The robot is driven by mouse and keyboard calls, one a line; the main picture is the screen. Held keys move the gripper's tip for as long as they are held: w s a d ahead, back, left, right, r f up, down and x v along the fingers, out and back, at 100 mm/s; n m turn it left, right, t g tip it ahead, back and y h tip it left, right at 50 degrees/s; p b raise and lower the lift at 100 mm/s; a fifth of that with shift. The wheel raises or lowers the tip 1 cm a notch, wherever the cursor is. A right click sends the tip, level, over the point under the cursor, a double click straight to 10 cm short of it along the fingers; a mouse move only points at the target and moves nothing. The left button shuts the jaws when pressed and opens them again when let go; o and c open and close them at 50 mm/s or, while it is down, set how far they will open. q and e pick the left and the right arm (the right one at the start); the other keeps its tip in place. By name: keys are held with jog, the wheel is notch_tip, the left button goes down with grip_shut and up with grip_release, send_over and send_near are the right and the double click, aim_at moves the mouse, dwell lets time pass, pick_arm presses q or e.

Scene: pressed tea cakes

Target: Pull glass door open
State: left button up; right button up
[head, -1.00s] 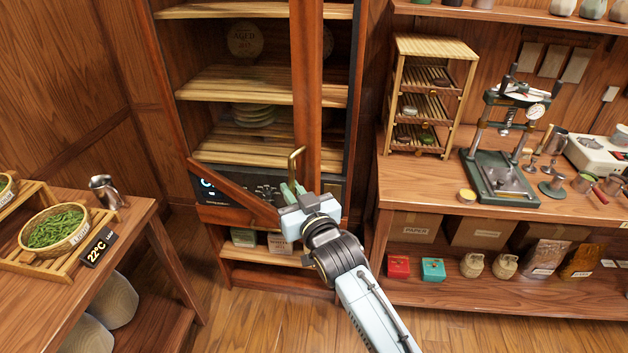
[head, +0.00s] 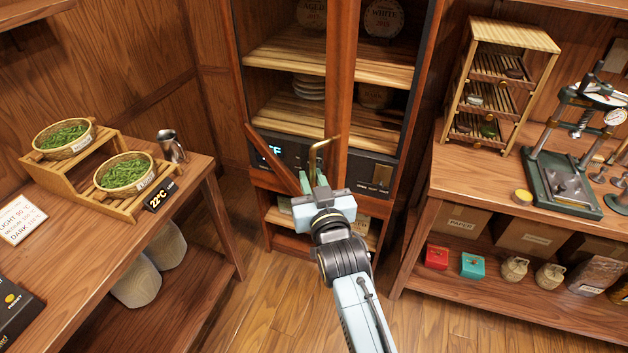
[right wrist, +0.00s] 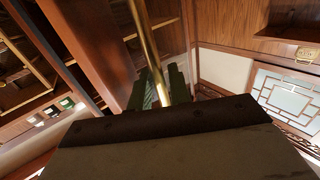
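The tall wooden cabinet (head: 236,60) has a glass door whose wooden upright (head: 341,75) stands out from the front. The door's lower rail (head: 272,158) slants outward from the cabinet's left side, so the door is partly open. A brass handle (head: 314,157) is on the upright. My right gripper (head: 321,182) is at the handle's lower part. In the right wrist view, the brass handle (right wrist: 152,55) runs between the green fingers (right wrist: 162,88), which look closed on it; the exact contact is partly hidden. My left gripper is not in view.
A wooden table (head: 190,185) with tea baskets stands at the left, its corner near the cabinet. A counter (head: 470,185) with a press (head: 565,185) and a small rack (head: 497,80) is at the right. The wooden floor (head: 250,315) between them is clear.

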jog(key=shift+o, duration=0.6)
jog(key=shift+f, duration=0.1)
jog(key=shift+s, duration=0.2)
jog(key=v, duration=1.3)
jog(key=shift+b, duration=0.3)
